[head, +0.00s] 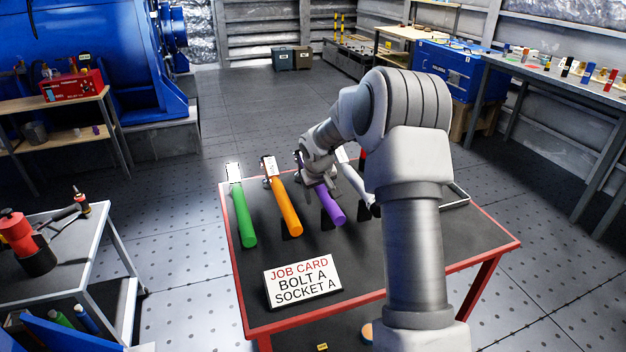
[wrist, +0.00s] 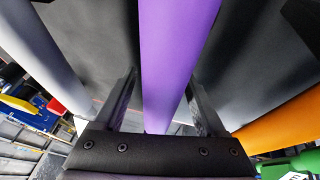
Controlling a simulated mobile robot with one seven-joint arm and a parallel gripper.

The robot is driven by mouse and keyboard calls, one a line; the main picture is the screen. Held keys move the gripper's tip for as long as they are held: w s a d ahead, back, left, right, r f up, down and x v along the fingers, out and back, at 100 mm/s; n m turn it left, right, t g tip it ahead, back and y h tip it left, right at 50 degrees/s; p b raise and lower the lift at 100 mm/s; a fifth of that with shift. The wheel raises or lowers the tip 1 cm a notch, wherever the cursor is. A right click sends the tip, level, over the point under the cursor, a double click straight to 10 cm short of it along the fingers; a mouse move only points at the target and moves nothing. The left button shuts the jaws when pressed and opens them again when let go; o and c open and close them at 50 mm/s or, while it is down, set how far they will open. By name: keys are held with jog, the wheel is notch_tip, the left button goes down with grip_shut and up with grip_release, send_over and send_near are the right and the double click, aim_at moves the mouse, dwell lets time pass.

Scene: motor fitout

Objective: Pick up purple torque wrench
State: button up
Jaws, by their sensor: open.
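The purple torque wrench (head: 330,206) lies on the red-edged table between an orange wrench and a white one, its handle toward me. My gripper (head: 322,184) is over its far part in the head view, hiding some of it. In the wrist view the purple handle (wrist: 172,50) runs between my two open fingers (wrist: 163,103), one on each side, with a gap showing on both sides. I cannot tell how far down the fingers reach around it.
An orange wrench (head: 286,208), a green wrench (head: 243,217) and a white wrench (head: 356,183) lie alongside on the table (head: 380,268). A job card (head: 303,280) reading "BOLT A SOCKET A" stands in front. A side bench with tools (head: 62,250) is at left.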

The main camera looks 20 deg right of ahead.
grip_shut()
dwell(0.7)
dwell(0.5)
jog(key=shift+w+r, duration=0.1)
jog(key=shift+r, duration=0.05)
